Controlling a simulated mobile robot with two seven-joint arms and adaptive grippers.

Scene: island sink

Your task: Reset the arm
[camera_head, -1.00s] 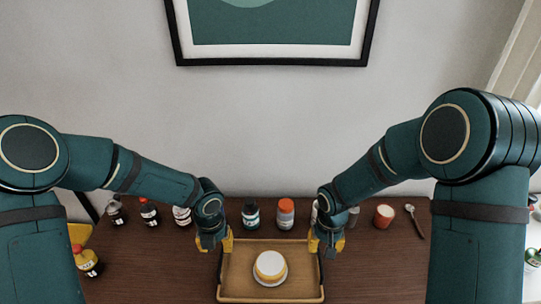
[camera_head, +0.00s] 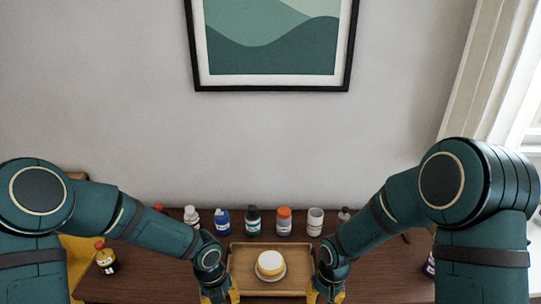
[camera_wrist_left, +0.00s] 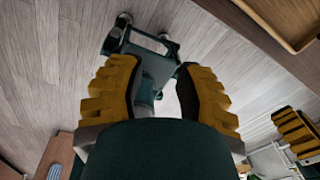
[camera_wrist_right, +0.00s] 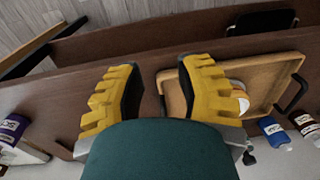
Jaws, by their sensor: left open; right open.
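My right gripper (camera_head: 326,290) is at the right side of the wooden tray in the head view. Its yellow fingers also show in the right wrist view (camera_wrist_right: 158,92), spread open with nothing between them. My left gripper (camera_head: 220,292) is at the tray's left side. In the left wrist view its yellow fingers (camera_wrist_left: 160,88) are apart and empty, with the grey floor and part of my base beyond. Both fingertips are partly cut off by the lower edge of the head view.
Several bottles, such as an orange-capped one (camera_head: 284,221), line the back of the brown table (camera_head: 390,274). A sauce bottle (camera_head: 106,258) stands at left. A framed picture (camera_head: 272,88) hangs above.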

